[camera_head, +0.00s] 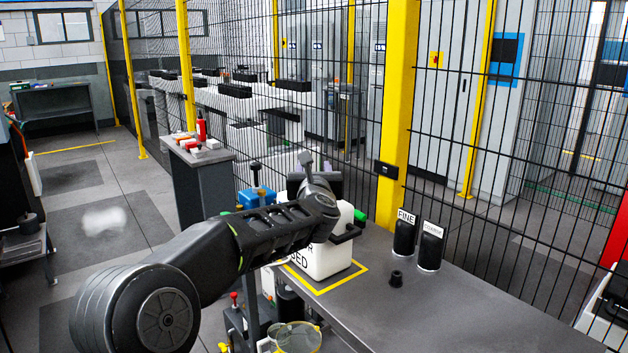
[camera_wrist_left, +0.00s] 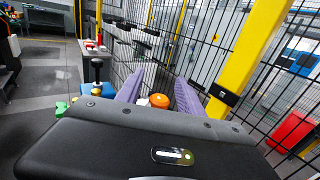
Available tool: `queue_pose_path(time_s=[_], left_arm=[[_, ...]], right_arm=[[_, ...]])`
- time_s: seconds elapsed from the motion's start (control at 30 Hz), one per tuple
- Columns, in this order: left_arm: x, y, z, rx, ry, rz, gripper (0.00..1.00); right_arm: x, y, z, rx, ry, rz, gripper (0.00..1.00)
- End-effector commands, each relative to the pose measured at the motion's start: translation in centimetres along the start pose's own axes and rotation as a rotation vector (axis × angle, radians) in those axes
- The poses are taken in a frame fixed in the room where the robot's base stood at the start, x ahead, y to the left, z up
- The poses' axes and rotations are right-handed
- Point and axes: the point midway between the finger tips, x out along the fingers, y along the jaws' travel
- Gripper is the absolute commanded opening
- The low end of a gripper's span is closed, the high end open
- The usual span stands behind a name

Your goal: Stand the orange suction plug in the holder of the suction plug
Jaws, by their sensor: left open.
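My left arm reaches over a white box (camera_head: 330,258) with a label partly reading "SED". My left gripper (camera_head: 322,184) is above or behind it, mostly covered by my own wrist. In the left wrist view its two purple fingers (camera_wrist_left: 158,88) are spread apart. A round orange thing (camera_wrist_left: 159,100), apparently the orange suction plug, shows between them beyond the gripper body. Its lower part is hidden, and I cannot tell whether it is touched. It cannot be made out in the head view. I cannot identify the plug's holder with certainty. My right gripper is in neither view.
The box stands in a yellow outline on a grey bench (camera_head: 450,315). Black containers labelled "FINE" (camera_head: 405,236) and another (camera_head: 431,248) stand near a small black part (camera_head: 396,278). A yellow post (camera_head: 396,120) and mesh fence rise behind. The bench front right is clear.

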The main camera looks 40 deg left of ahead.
Motion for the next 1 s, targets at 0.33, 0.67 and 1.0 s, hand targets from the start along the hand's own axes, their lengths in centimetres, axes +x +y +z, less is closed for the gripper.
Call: queue_pose_path(time_s=[0.33, 0.67, 1.0], left_arm=[[-0.05, -0.01, 0.01, 0.000, 0.000, 0.000, 0.45], [-0.05, -0.01, 0.02, 0.000, 0.000, 0.000, 0.26], [-0.05, -0.01, 0.02, 0.000, 0.000, 0.000, 0.00]], right_arm=[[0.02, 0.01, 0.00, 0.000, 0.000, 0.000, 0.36], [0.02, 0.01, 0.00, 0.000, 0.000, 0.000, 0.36], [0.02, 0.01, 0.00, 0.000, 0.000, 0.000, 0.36]])
